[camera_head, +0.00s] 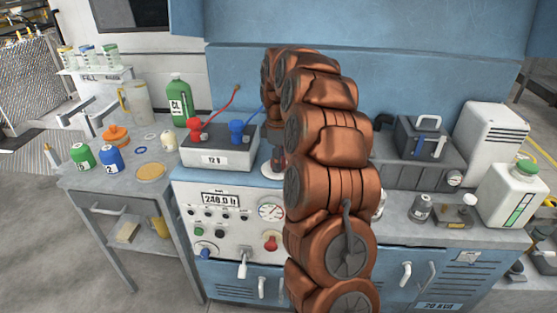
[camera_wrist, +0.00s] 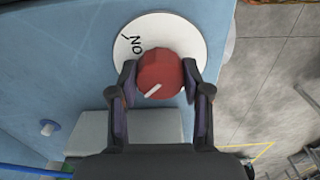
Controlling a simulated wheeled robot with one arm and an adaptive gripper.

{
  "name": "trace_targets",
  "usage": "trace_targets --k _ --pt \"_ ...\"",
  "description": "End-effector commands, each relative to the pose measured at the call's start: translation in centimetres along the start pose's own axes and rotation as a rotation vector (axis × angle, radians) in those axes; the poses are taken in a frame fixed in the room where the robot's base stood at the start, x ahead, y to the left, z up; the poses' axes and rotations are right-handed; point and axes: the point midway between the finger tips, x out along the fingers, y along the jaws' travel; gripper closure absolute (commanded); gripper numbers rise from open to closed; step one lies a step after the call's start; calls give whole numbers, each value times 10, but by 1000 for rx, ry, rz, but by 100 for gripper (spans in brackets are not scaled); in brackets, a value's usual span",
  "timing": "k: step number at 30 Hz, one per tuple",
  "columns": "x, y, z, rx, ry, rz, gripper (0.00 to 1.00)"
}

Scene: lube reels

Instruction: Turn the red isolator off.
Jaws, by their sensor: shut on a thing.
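The red isolator (camera_wrist: 160,73) is a round red knob with a white pointer line, set on a white disc (camera_wrist: 183,30). The letters "ON" show on the disc to the knob's upper left. The pointer line slants towards the lower left, away from the letters. My gripper (camera_wrist: 158,82) is shut on the knob, one finger on each side. In the head view the white disc (camera_head: 271,172) shows beside my copper arm, on the blue cabinet top. The arm hides most of my gripper and the knob there.
A grey 12 V battery (camera_head: 219,148) with red and blue clamps stands just left of the disc. Below is a white panel (camera_head: 222,215) with a display, a gauge, small knobs and a separate red knob (camera_head: 271,243). Bottles and jars stand on the left bench.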

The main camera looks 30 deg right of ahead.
Motion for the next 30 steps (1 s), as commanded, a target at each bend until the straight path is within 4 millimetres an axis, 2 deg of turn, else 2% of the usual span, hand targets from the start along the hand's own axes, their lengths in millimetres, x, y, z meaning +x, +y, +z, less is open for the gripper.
trace_targets --k 19,20,26,30 --pt "0 0 0 -47 0 0 87" --pt "0 0 0 -47 0 0 49" --pt "0 0 0 -45 1 0 28" --pt "0 0 0 -45 1 0 27"
